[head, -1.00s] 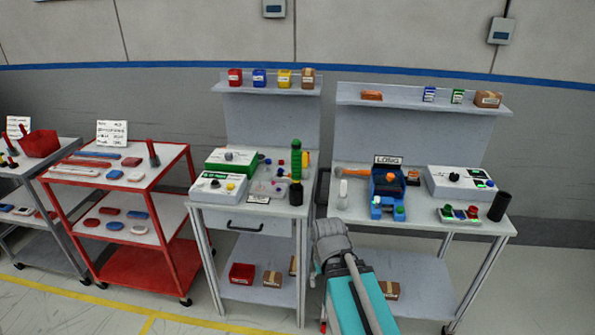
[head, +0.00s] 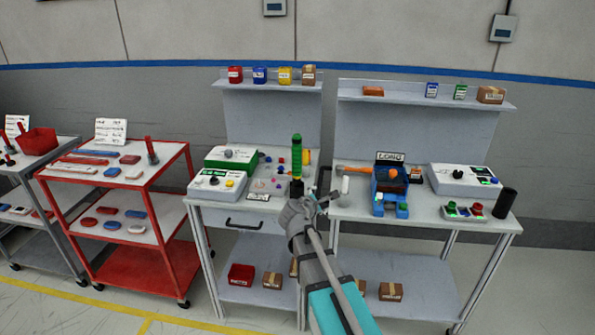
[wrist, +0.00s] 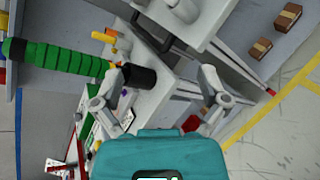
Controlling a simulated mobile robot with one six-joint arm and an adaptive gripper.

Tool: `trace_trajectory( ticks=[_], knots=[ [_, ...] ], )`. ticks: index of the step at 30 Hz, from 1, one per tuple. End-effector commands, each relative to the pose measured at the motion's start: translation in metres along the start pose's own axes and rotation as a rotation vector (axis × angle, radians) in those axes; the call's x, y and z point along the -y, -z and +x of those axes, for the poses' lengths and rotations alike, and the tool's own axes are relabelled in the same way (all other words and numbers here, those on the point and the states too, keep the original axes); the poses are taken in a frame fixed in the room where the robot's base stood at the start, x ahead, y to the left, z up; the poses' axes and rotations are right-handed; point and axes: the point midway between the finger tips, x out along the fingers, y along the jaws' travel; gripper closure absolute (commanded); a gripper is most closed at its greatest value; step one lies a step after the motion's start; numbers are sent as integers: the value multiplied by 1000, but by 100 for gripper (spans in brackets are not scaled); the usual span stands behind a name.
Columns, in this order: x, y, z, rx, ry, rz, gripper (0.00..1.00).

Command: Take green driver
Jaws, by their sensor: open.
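The green driver (head: 296,155) has a ribbed green handle and stands upright in a black base (head: 297,188) at the right side of the middle workbench. In the wrist view the green driver (wrist: 65,57) lies across the upper left, with its black base (wrist: 139,76) close to the left fingertip. My gripper (head: 312,203) is at the front right of that bench, below and just in front of the black base. In the wrist view my gripper (wrist: 165,80) has its fingers spread, with nothing held between them.
A yellow item (head: 307,158) stands close behind the driver. Small coloured pieces lie on a pale tray (head: 262,185) to its left, near a green and white box (head: 231,158). The right bench (head: 432,210), with a blue fixture (head: 388,192), stands beside it across a narrow gap.

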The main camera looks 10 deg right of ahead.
Motion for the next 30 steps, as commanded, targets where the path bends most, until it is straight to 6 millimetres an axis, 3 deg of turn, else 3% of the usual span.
trace_trajectory(
  ticks=[6, 12, 18, 30],
  knots=[
    [-65, 28, 6, 87, -264, -478, 6],
    [-99, 49, 1, 162, -408, -777, 6],
    [-110, 56, -3, 193, -454, -884, 6],
    [-111, 56, 0, 194, -453, -886, 6]
  ],
)
